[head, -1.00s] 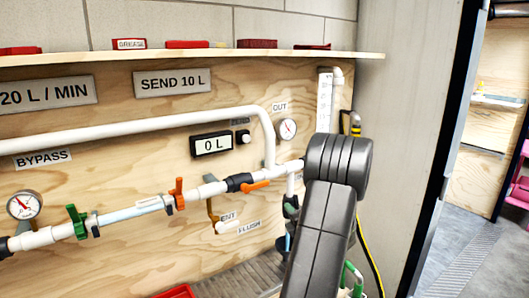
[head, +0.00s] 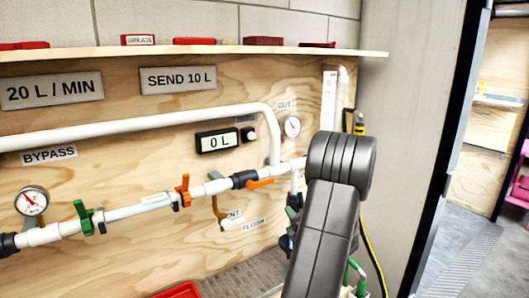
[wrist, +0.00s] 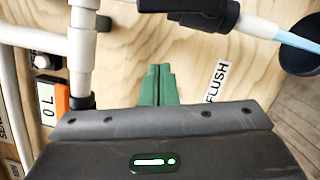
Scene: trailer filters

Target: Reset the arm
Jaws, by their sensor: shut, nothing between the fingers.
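My arm (head: 335,205) stands in front of the right part of the plywood pipe panel in the head view, its dark rounded joint over the end of the white pipe. My gripper (wrist: 157,70) shows in the wrist view as two green fingers pressed together, with nothing between them. Its dark body fills the bottom of that view. The fingers point towards the plywood, left of the FLUSH label (wrist: 217,82). I cannot tell how far they are from the board. In the head view my arm hides part of the piping.
The panel carries a horizontal pipe with a green valve handle (head: 83,217), an orange handle (head: 183,190) and a pressure gauge (head: 31,200). A display (head: 216,141) reads 0 L. A shelf (head: 190,53) runs above. Open floor (head: 450,245) lies at the right beyond the doorway edge.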

